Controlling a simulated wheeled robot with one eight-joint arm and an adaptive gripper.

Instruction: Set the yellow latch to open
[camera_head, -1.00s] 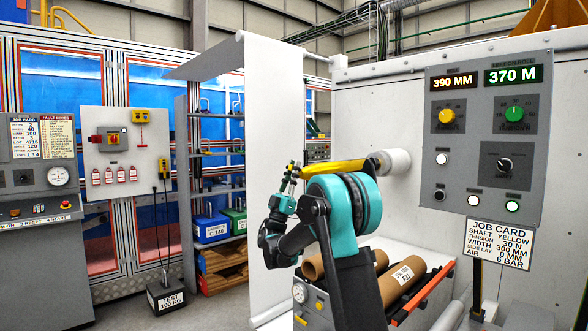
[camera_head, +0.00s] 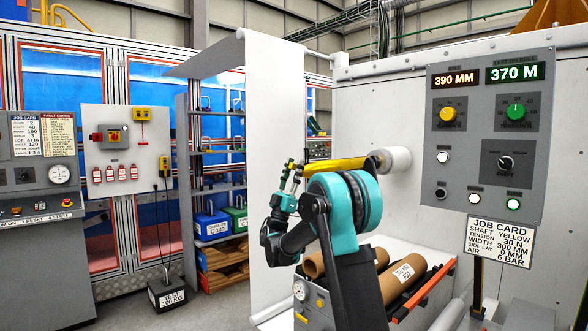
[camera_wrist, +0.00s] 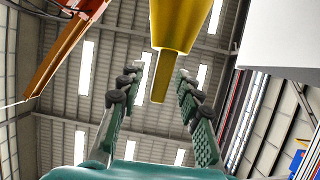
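A long yellow tapered bar (camera_head: 340,165) sticks out to the left from a white roll on the white machine wall. It is the likeliest yellow latch, but I cannot tell for sure. My gripper (camera_head: 291,172) is at its free left end. In the wrist view, the bar's thick yellow body (camera_wrist: 180,22) hangs in from the top and narrows to a flat tip. The two dark-padded fingers of my gripper (camera_wrist: 157,82) are spread, one on each side of that tip, with gaps showing. No contact is visible.
The white roll (camera_head: 395,160) and wall (camera_head: 375,100) are right of the bar. A grey control panel (camera_head: 485,150) is further right. Brown cardboard tubes (camera_head: 400,278) lie below. A hanging white sheet (camera_head: 273,120) stands behind my gripper. An orange beam (camera_wrist: 62,45) shows upper left in the wrist view.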

